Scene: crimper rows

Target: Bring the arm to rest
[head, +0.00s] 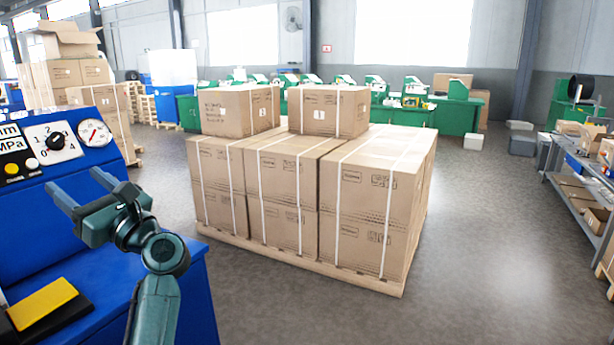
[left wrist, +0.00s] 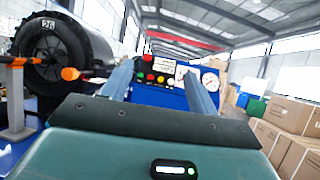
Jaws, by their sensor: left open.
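My left gripper (head: 67,197) is raised in front of the blue machine at the left of the head view. Its two fingers are apart, with nothing between them. In the left wrist view the gripper's fingers (left wrist: 160,85) point toward the machine's control panel (left wrist: 165,72), with a clear gap between them. I cannot tell from these frames whether the fingers touch the machine. My right gripper is not in either view.
A blue machine (head: 100,168) with a dial and gauge stands close at left. A pallet of strapped cartons (head: 285,190) fills the middle. A shelf (head: 580,190) stands at right. Floor right of the pallet is clear.

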